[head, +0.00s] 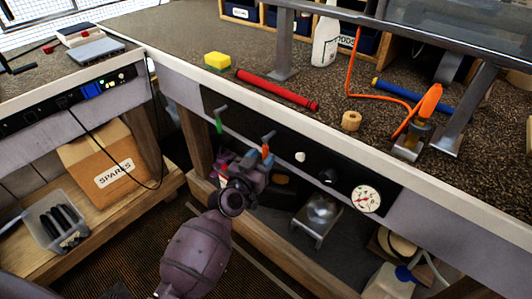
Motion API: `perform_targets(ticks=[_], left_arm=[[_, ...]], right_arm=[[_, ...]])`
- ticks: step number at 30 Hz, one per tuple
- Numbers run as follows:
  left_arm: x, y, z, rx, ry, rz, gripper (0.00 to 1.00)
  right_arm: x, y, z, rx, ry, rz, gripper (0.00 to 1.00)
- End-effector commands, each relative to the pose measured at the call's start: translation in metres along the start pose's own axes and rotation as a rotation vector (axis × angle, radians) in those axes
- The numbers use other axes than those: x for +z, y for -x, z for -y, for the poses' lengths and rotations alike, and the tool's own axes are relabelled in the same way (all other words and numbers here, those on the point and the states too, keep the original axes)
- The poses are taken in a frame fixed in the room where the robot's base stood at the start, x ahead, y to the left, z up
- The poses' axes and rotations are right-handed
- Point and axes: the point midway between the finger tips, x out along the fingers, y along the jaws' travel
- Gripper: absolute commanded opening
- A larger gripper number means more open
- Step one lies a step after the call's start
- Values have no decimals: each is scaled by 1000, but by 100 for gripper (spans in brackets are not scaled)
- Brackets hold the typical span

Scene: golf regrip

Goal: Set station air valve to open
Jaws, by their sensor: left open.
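A black control panel (313,165) runs along the bench's front face. It has a lever with a green handle (219,123), a lever with an orange-red handle (266,149), a white knob (300,156), a black knob (328,176) and a white round gauge (366,198). Both lever handles hang roughly downward. I cannot tell from any label which one is the station air valve. My left gripper (255,162) is open just below and left of the orange-red handle, partly overlapping the panel's lower edge. Whether it touches the handle is unclear. My right gripper is out of view.
On the bench top lie a yellow sponge (217,60), a red tube (278,90), a tan ring (351,121) and an orange hose (378,91). A grey metal stand (318,216) is on the lower shelf. A cardboard box (103,170) sits at left. The floor is partly clear.

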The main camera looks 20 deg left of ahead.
Motion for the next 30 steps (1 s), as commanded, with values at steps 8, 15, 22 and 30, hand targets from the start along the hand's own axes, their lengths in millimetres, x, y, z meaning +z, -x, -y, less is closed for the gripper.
perform_targets(ticks=[8,15,22,30], left_arm=[[1,-24,0,0,0,1,42],[0,-26,0,0,0,0,42],[0,-26,0,0,-1,0,26],[0,-26,0,0,-1,0,0]], right_arm=[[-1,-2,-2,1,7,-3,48],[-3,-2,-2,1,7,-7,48],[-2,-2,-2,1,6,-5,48],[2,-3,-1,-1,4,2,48]])
